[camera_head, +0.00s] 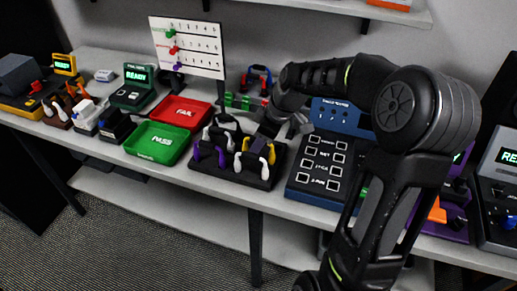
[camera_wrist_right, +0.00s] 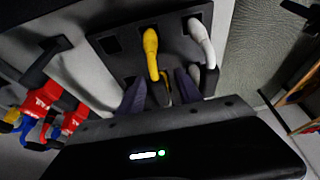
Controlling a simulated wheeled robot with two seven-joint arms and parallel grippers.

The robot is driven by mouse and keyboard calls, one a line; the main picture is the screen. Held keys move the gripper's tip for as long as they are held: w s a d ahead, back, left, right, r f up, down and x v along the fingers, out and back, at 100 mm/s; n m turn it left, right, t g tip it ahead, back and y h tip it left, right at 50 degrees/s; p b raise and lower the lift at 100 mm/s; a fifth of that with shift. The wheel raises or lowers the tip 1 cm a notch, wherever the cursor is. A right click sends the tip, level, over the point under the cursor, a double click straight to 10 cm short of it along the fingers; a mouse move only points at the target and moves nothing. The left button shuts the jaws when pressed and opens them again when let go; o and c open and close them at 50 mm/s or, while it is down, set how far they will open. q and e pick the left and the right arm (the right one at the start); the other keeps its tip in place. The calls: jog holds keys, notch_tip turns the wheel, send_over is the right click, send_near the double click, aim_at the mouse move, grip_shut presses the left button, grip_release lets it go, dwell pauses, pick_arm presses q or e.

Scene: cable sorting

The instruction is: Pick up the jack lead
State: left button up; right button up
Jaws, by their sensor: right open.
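A black rack (camera_head: 232,176) on the bench holds several short leads with white, yellow and purple ends. I cannot tell which of them is the jack lead. A yellow lead (camera_head: 261,145) stands at the rack's right side; it also shows in the right wrist view (camera_wrist_right: 151,48), with a white lead (camera_wrist_right: 201,42) to its right. My right gripper (camera_head: 270,126) is over the back right of the rack. In the wrist view its dark fingers (camera_wrist_right: 160,90) are apart, with the lower end of the yellow lead between them in the picture. Contact cannot be seen. My left gripper is not in view.
A green PASS tray (camera_head: 158,143) and a red FAIL tray (camera_head: 181,112) lie left of the rack. A blue key panel (camera_head: 321,162) stands close on its right. Red connectors (camera_wrist_right: 42,98) show in the wrist view. The bench's front edge runs just before the rack.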

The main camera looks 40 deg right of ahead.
jog(key=x, duration=0.2)
jog(key=shift+w+a+f, duration=0.1)
jog(key=shift+f, duration=0.25)
jog(key=shift+c, duration=0.2)
grip_shut()
dwell(0.4)
